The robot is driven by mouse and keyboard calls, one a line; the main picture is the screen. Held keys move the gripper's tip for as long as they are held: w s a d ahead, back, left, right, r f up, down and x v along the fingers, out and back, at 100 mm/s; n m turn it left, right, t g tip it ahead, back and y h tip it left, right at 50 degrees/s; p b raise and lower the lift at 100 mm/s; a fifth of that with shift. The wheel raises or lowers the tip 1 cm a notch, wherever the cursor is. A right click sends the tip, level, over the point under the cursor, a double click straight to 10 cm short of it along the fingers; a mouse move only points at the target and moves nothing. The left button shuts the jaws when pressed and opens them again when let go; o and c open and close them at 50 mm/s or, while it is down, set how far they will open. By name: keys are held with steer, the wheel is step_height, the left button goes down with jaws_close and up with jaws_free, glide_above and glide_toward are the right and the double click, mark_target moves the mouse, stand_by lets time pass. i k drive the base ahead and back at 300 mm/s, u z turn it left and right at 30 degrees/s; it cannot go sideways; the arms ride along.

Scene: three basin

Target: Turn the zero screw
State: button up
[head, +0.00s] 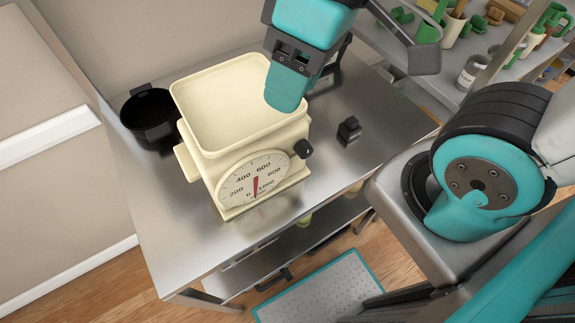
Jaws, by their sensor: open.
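A cream kitchen scale (215,150) with a square pan stands upright on the metal table. Its round dial (253,184) faces the front, with the red needle near the 0/1000 mark. A black knob (303,149), which looks like the zero screw, sticks out at the right of the scale's body. My teal and black gripper (288,88) is above the pan's back right corner, apart from the knob and higher than it. It is open, with nothing seen in it; its far finger is largely hidden.
A black pot (150,114) stands left of the scale. A small black block (349,130) lies on the metal table (184,249) to the right. Shelves with green-handled tools and cups (472,71) are at the back right. The tabletop between scale and block is clear.

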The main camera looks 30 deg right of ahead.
mark_target(303, 149)
steer(key=u, duration=0.15)
steer(key=k, duration=1)
steer(key=z, duration=0.6)
